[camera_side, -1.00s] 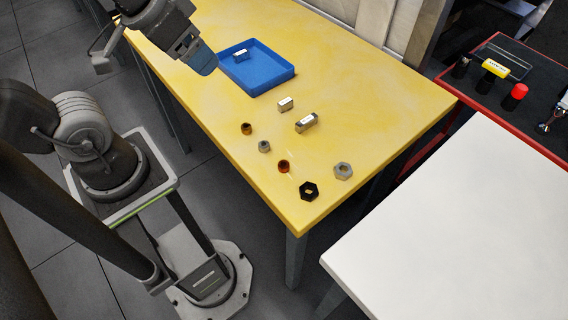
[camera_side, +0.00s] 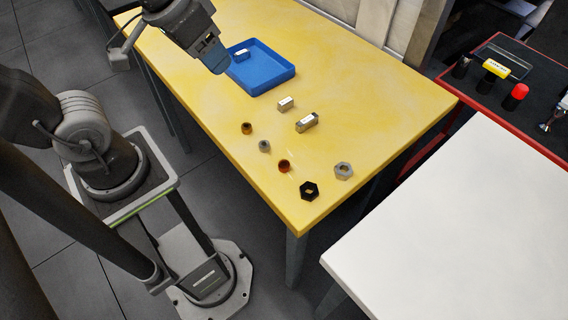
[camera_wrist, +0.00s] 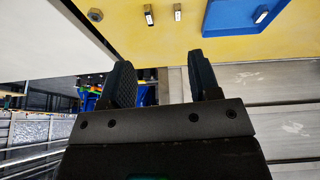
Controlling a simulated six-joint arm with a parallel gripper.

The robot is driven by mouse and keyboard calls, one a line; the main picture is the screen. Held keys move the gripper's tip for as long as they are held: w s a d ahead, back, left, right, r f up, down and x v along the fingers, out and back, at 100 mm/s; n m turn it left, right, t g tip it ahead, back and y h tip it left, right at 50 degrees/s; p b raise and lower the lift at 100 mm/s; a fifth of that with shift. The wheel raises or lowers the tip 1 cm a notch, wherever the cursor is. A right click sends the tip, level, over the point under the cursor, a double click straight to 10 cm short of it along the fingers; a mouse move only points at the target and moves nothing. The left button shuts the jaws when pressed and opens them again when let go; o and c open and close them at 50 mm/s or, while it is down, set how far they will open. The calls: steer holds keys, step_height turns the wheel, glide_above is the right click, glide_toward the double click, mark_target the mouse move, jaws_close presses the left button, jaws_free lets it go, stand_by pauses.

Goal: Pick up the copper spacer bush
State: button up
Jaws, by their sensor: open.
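The copper spacer bush is a small reddish-brown ring (camera_side: 284,166) on the yellow table near its front corner in the side view. A similar, more yellow-brown bush (camera_side: 247,128) stands farther back near the left edge. My gripper (camera_side: 216,60) is above the table beside the blue tray, well away from both bushes. In the wrist view its two fingers (camera_wrist: 161,82) are spread with nothing between them. Neither bush shows in the wrist view.
A small grey nut (camera_side: 264,146) lies between the bushes. A black nut (camera_side: 309,191) and a larger grey nut (camera_side: 343,171) lie close by. Two metal blocks (camera_side: 286,104) (camera_side: 307,122) stand between them and the blue tray (camera_side: 270,84), which holds another block (camera_side: 241,55).

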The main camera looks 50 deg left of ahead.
steer(key=w+d+f+n+g, duration=0.1)
steer(key=w+d+f+g, duration=0.2)
steer(key=w+d+f, duration=0.2)
steer(key=n+g, duration=0.2)
glide_above(284, 164)
steer(key=f, duration=1.3)
steer(key=shift+a+f, duration=0.35)
steer(key=shift+f, duration=0.05)
steer(key=shift+d+f, duration=0.2)
steer(key=shift+f, duration=1.1)
steer(key=shift+d+f, duration=0.15)
steer(key=shift+f, duration=1.15)
steer(key=shift+c, duration=0.3)
steer(key=c, duration=1)
steer(key=shift+o, duration=0.2)
steer(key=shift+r, duration=0.1)
